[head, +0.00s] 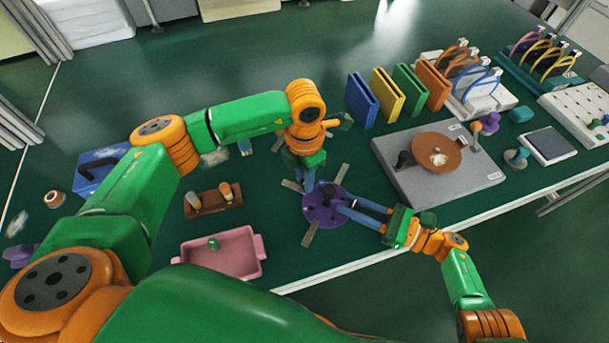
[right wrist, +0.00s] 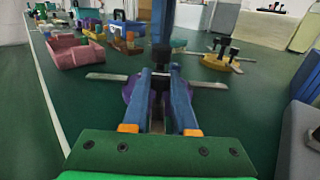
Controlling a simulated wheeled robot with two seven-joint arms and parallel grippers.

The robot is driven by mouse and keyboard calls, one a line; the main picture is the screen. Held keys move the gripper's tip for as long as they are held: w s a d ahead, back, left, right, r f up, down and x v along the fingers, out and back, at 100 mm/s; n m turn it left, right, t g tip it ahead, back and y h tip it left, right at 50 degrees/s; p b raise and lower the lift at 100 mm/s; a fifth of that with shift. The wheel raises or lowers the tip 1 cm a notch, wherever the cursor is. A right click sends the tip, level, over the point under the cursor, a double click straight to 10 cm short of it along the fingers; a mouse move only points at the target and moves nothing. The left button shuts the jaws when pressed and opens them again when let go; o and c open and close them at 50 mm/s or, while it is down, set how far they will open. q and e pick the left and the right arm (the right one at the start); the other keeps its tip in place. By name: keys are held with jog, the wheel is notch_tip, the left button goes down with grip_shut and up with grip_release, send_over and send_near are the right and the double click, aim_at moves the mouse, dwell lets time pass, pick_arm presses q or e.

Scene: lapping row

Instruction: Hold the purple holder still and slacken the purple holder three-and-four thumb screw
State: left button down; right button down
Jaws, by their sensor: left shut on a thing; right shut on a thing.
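The purple holder (head: 322,216) is a round purple disc on the green bench with flat metal bars sticking out around it. It also shows in the right wrist view (right wrist: 130,90), partly behind my right fingers. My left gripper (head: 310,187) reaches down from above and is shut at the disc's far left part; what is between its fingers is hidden. My right gripper (head: 341,207) comes in low from the right and is shut at the disc's near right side. I cannot tell the thumb screws apart.
A pink tray (head: 252,237) and a brown block with pegs (head: 203,207) lie left of the holder. A grey plate (head: 408,184) with a brown disc stands right, with upright coloured boards (head: 386,93) behind. The bench's front edge is close.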

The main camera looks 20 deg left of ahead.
pick_arm(q)
jog(key=shift+d, duration=0.1)
jog(key=c, duration=0.7)
grip_release()
notch_tip(320, 180, up, 12)
pick_arm(e)
jog(key=c, duration=0.6)
grip_release()
jog(key=shift+d, duration=0.1)
